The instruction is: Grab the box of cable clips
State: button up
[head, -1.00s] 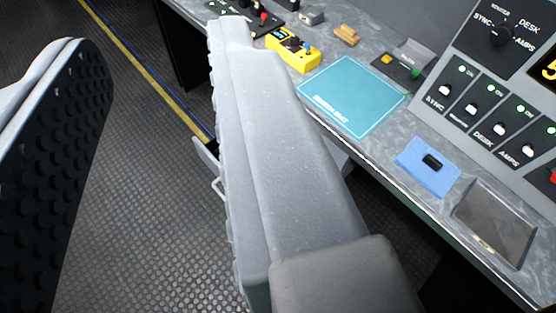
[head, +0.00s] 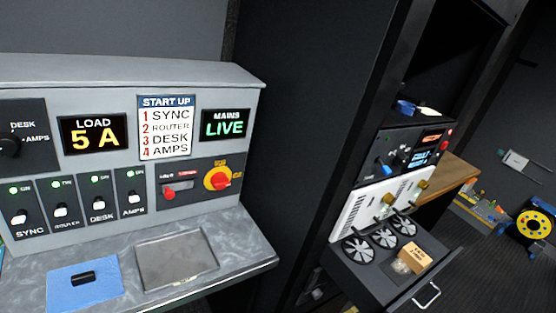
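A small tan cardboard box (head: 413,256) with dark lettering too small to read sits at the right, in an open drawer (head: 367,281) low in the dark rack. It looks like the box of cable clips, but I cannot confirm its label. A small pale, clear-looking item (head: 401,267) lies against its left side. My gripper is not in view.
The open drawer juts out with a metal handle (head: 427,295). A grey desk with a blue cloth (head: 82,286) and a metal tray (head: 176,262) is left.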

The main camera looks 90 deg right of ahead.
aim_at(412, 255)
jog(key=z, duration=0.55)
jog(key=i, duration=0.1)
jog(key=z, duration=2.55)
jog(key=k, duration=0.85)
jog(key=z, duration=0.25)
jog(key=i, duration=0.85)
jog(key=u, duration=0.05)
